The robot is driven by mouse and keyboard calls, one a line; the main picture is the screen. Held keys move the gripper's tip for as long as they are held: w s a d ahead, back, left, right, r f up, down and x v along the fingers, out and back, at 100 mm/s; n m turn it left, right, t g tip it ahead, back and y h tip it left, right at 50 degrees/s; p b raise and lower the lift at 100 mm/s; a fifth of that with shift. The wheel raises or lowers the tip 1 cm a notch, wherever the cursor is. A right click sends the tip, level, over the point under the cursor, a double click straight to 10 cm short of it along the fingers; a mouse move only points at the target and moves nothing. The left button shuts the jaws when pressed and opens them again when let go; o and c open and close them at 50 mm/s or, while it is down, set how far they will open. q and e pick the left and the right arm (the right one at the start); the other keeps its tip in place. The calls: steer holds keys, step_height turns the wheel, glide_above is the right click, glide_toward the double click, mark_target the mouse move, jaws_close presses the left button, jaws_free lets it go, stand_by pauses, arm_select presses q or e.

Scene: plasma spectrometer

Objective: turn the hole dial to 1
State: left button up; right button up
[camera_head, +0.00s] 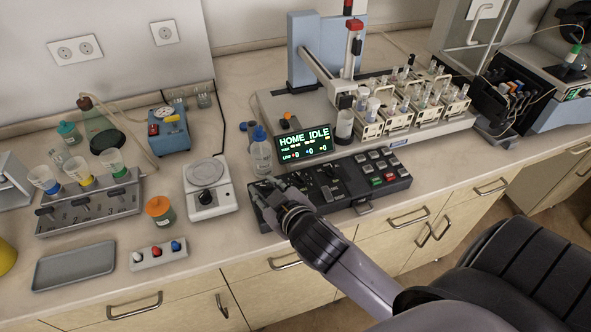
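A black control panel (345,203) lies at the front of the bench, with small knobs and levers on its left and middle and several buttons on its right. My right gripper (265,187) reaches in from the lower right and is over the left end of the panel, at or just above its surface. The hole dial cannot be made out; the gripper covers part of the panel's left end. The fingers are small and dark against the panel, so I cannot tell whether they are open or hold a knob. My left gripper is not in view.
A green-lit display (304,143) reading "HOME IDLE" stands behind the panel. A clear bottle (261,155) with a blue cap stands close behind the gripper. A white hotplate device (208,188) is to the left. A sampler with vial racks (398,119) fills the back right.

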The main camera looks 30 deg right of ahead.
steer(key=w+a+r+n+t+y, duration=0.4)
steer(key=r+n, duration=0.1)
steer(key=r, duration=0.4)
steer(key=w+a+r+n+t+y, duration=0.3)
steer(key=a+r+n+y, duration=0.2)
steer(key=r, duration=0.4)
steer(key=s+a+r+n+g+y, duration=0.2)
steer(key=a+r+n+g+y, duration=0.25)
steer(key=a+n+y, duration=0.4)
steer(key=n+g+h, duration=1.4)
steer(key=g+h, duration=0.2)
steer(key=h, duration=0.1)
glide_toward(299, 175)
step_height(299, 175, down, 8)
steer(key=p, duration=0.4)
steer(key=shift+d+f+p, duration=0.1)
steer(key=shift+f+p, duration=0.1)
steer(key=shift+p, duration=0.2)
